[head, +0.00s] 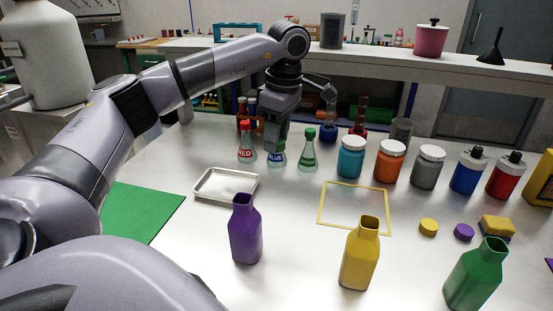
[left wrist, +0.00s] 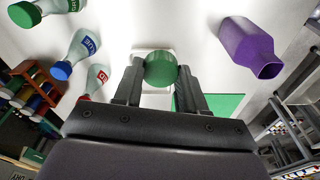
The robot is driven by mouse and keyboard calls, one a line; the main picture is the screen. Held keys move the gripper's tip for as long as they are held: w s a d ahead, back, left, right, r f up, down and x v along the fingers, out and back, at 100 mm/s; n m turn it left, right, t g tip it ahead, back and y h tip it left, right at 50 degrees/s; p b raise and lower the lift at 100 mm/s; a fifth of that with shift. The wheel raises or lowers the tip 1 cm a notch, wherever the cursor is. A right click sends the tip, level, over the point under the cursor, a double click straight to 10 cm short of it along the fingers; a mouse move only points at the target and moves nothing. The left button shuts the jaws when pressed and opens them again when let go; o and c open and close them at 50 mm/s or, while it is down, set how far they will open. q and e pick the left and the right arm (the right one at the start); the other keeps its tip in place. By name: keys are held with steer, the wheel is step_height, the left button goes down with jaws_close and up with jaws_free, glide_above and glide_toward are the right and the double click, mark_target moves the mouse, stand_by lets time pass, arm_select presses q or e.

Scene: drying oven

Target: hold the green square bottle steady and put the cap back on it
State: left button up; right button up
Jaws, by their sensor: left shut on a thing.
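The green square bottle (head: 474,276) stands upright on the table at the lower right of the head view, its neck open and bare. My left gripper (head: 277,143) is far to its left and back, by the small labelled flasks. In the left wrist view the left gripper (left wrist: 160,80) is shut on the round green cap (left wrist: 160,68), held between its fingertips. The cap is hidden in the head view. My right gripper is not in view, and nothing holds the bottle.
Open purple (head: 245,230) and yellow (head: 360,255) bottles stand between the left gripper and the green bottle. A yellow cap (head: 428,227), a purple cap (head: 463,232) and a sponge (head: 497,227) lie near it. A tray (head: 226,184) is left; jars (head: 389,161) stand behind.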

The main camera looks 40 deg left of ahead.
arm_select(q)
steer(key=shift+r, duration=1.95)
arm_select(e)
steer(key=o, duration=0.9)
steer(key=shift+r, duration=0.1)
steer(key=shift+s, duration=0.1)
arm_select(q)
steer(key=shift+d+f, duration=0.1)
